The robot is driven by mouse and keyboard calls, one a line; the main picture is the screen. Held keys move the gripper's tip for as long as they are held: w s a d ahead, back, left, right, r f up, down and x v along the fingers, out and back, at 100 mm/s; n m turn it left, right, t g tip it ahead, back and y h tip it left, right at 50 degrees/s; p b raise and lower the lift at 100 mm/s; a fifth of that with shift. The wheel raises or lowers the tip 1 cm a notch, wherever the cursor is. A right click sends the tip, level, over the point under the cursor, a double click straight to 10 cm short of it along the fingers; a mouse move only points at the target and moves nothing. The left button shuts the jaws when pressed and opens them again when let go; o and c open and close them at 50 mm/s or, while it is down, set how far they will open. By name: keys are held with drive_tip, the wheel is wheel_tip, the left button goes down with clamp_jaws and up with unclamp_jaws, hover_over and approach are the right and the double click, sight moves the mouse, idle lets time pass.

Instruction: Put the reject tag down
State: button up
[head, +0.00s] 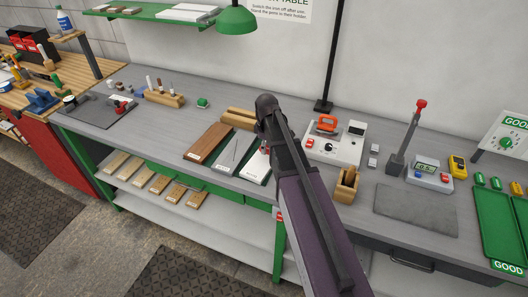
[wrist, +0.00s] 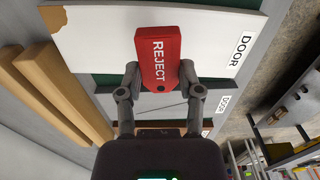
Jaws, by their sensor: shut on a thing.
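The red reject tag (wrist: 158,62), with white REJECT lettering, is between the two fingers of my gripper (wrist: 160,84) in the wrist view. My gripper is shut on its lower end. The tag overlaps a white board (wrist: 95,35) labelled DOOR; I cannot tell whether it touches it. In the head view my gripper (head: 268,142) is over the right-hand board of the row, and a bit of red tag (head: 264,150) shows beside it. My arm hides part of that board.
A brown board (head: 209,142) and a pale grey board (head: 233,150) lie to the left. Wooden blocks (head: 238,117) stand behind.

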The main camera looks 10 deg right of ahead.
sight(264, 156)
drive_tip(key=shift+w, duration=0.1)
drive_tip(key=shift+w+a, duration=0.15)
drive_tip(key=shift+w, duration=0.05)
drive_tip(key=shift+w+a+f+b, duration=0.15)
drive_tip(key=shift+w+f+b, duration=0.2)
drive_tip(key=shift+f+b, duration=1.45)
drive_tip(key=shift+f, duration=0.05)
drive_tip(key=shift+f, duration=0.15)
drive_tip(key=o, duration=0.9)
wheel_tip(264, 156, up, 12)
drive_tip(key=p, duration=1.2)
drive_tip(key=shift+r, duration=0.2)
